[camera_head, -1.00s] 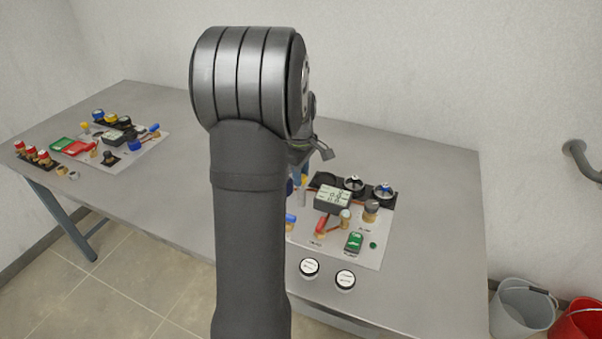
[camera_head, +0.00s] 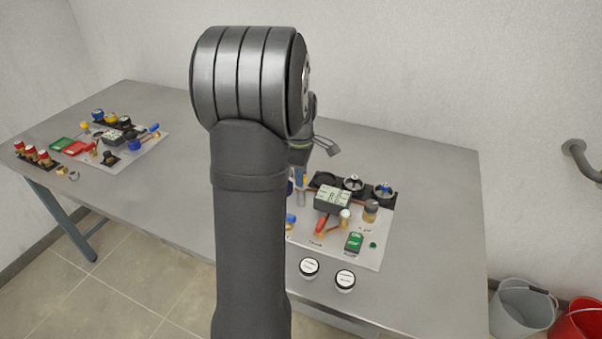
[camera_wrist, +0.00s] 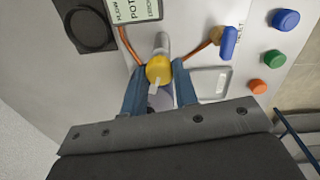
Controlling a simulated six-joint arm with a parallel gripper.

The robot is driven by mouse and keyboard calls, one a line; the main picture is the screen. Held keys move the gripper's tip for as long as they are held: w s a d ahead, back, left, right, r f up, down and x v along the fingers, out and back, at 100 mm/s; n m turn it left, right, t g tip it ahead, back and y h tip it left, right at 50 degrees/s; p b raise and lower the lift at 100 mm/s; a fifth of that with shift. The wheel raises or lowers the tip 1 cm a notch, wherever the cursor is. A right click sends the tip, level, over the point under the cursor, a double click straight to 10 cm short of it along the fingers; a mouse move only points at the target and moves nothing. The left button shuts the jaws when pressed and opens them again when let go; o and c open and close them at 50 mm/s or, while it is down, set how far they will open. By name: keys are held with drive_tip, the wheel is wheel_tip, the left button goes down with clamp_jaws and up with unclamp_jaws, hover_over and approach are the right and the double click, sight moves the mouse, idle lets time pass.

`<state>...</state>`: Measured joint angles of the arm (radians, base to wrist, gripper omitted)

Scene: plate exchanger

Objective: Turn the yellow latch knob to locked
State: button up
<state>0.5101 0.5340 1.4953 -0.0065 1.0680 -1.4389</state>
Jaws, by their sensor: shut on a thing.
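The yellow latch knob (camera_wrist: 158,70) shows in the wrist view, with a pale pointer tab on its lower side. My gripper (camera_wrist: 160,82) is shut on it, with one blue finger at each side. The knob stands on the light panel beside copper-coloured pipes. In the head view my arm hides the knob and most of the gripper; only part of the wrist shows above the right panel (camera_head: 368,258).
A blue-handled valve (camera_wrist: 229,42) and blue, green (camera_wrist: 275,58) and orange buttons lie right of the knob. A display (camera_wrist: 138,10) and a dark round recess (camera_wrist: 90,29) lie to its left. In the head view, two white-topped round items (camera_head: 345,280) stand at the table's front edge.

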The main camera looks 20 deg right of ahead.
drive_tip(key=o, duration=1)
wheel_tip(320, 180, up, 18)
drive_tip(key=shift+s+a+f, duration=0.25)
drive_tip(key=shift+s, duration=0.05)
drive_tip(key=shift+f, duration=0.1)
drive_tip(key=f, duration=1.7)
drive_tip(key=shift+w+d+f, duration=0.2)
drive_tip(key=shift+w+d, duration=0.05)
drive_tip(key=shift+w, duration=0.05)
drive_tip(key=shift+r, duration=0.15)
